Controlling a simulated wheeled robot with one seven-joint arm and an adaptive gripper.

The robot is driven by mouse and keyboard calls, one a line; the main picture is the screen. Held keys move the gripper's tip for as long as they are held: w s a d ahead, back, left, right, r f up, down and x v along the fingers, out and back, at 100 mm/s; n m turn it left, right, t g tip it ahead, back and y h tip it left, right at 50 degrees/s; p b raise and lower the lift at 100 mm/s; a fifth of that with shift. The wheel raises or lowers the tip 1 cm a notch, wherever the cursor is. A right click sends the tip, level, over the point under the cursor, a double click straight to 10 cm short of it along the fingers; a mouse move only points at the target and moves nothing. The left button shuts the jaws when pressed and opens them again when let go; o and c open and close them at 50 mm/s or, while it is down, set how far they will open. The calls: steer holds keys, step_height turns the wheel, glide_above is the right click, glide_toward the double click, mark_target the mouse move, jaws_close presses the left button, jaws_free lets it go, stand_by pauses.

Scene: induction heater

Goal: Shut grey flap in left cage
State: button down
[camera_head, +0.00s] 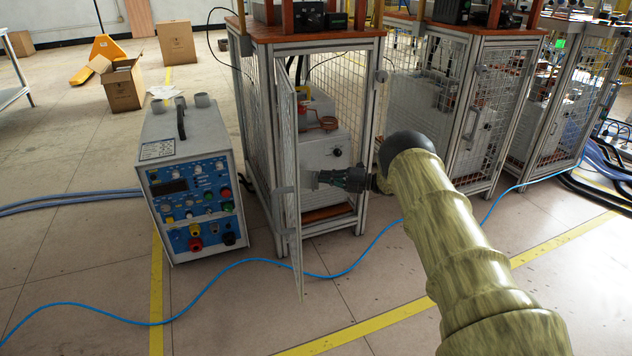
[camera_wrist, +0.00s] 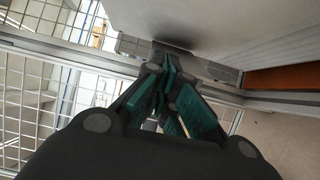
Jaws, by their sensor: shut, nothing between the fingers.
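The grey flap is the mesh door (camera_head: 288,180) of the left cage (camera_head: 249,120). It stands open, swung out toward me, and I see it nearly edge-on. My gripper (camera_head: 322,178) is at the cage's open front, pointing left toward the door's inner side. In the wrist view its dark green fingers (camera_wrist: 165,72) are shut with nothing between them. Their tips are close to a grey metal bracket on a frame bar; I cannot tell whether they touch.
A white heater box (camera_head: 325,150) with a copper coil (camera_head: 322,123) sits inside the cage. A blue control unit (camera_head: 192,180) stands left of the door. A blue cable (camera_head: 250,261) crosses the floor in front. More cages (camera_head: 465,110) stand to the right.

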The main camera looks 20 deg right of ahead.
steer(key=shift+w+d, duration=0.15)
steer(key=shift+d, duration=0.05)
stand_by(0.5)
steer(key=v, duration=1.2)
steer(key=s+a+f+m+t+h+p, duration=0.2)
steer(key=s+a+m+t+h+p, duration=0.2)
steer(key=s+a+m+t+h, duration=0.55)
steer(key=w+a+n+g+y+b, duration=0.1)
steer(key=w+a+n+g+b, duration=0.2)
steer(key=w, duration=0.9)
steer(key=a+b, duration=0.3)
steer(key=b, duration=0.1)
steer(key=shift+w+a+f+y, duration=0.15)
steer(key=shift+w+a+y, duration=0.05)
steer(key=shift+w+y, duration=0.15)
steer(key=shift+d+g, duration=0.15)
steer(key=shift+g, duration=0.1)
